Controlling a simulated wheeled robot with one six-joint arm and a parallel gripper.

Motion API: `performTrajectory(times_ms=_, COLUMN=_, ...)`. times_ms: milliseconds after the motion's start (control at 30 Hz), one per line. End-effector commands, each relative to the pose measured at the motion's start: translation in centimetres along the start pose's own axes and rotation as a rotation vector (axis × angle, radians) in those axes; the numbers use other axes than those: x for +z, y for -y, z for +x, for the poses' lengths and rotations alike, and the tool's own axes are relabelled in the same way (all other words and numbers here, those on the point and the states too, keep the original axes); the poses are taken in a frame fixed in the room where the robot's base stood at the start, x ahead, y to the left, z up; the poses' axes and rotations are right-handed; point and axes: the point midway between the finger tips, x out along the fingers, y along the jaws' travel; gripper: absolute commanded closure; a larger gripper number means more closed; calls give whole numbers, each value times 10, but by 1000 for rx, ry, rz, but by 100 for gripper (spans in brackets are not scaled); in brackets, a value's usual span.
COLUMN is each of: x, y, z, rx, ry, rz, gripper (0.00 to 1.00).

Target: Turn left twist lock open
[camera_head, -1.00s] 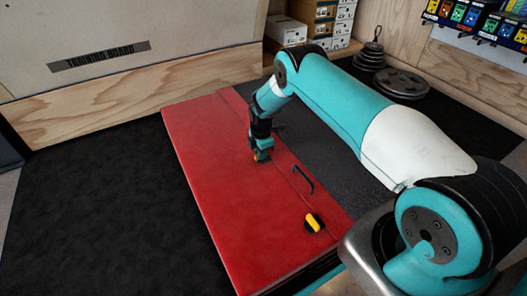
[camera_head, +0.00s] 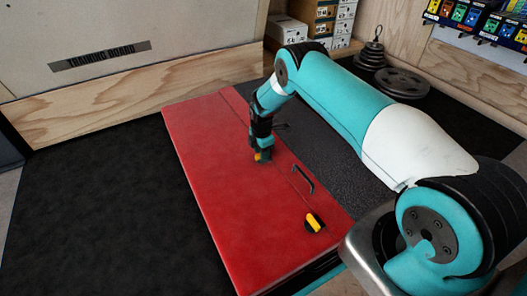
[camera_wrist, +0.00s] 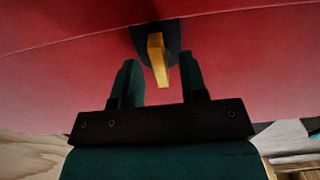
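A red crash-pad-like case (camera_head: 205,190) lies flat on the floor. The twist lock at its far end has a yellow handle (camera_wrist: 157,58) on a dark base, seen in the wrist view; a bit of yellow also shows at my gripper in the head view. The other twist lock (camera_head: 314,222), black with a yellow handle, is at the near end. My gripper (camera_wrist: 160,78) is at the far lock. Its fingers are apart on either side of the yellow handle, with a visible gap on each side. Depth along the handle is hard to judge.
A black carry handle (camera_head: 303,180) stands on the case between the locks. Stacked weight plates (camera_head: 400,83) and shoe boxes (camera_head: 320,22) are at the back. A wooden training board (camera_head: 130,88) stands at the far left. The dark floor mat (camera_head: 95,210) is clear.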

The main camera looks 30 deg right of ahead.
Motion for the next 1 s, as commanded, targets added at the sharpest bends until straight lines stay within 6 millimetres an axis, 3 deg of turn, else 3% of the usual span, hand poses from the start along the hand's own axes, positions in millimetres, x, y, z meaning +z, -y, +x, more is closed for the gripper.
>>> performTrajectory(times_ms=400, x=0, y=0, z=-104, rx=2, ry=0, rz=0, gripper=61)
performTrajectory(times_ms=600, x=0, y=0, z=-145, rx=1, ry=0, rz=0, gripper=61)
performTrajectory(times_ms=800, x=0, y=0, z=-165, rx=-1, ry=0, rz=0, gripper=61)
performTrajectory(times_ms=1000, x=0, y=0, z=-168, rx=0, ry=0, rz=0, gripper=61)
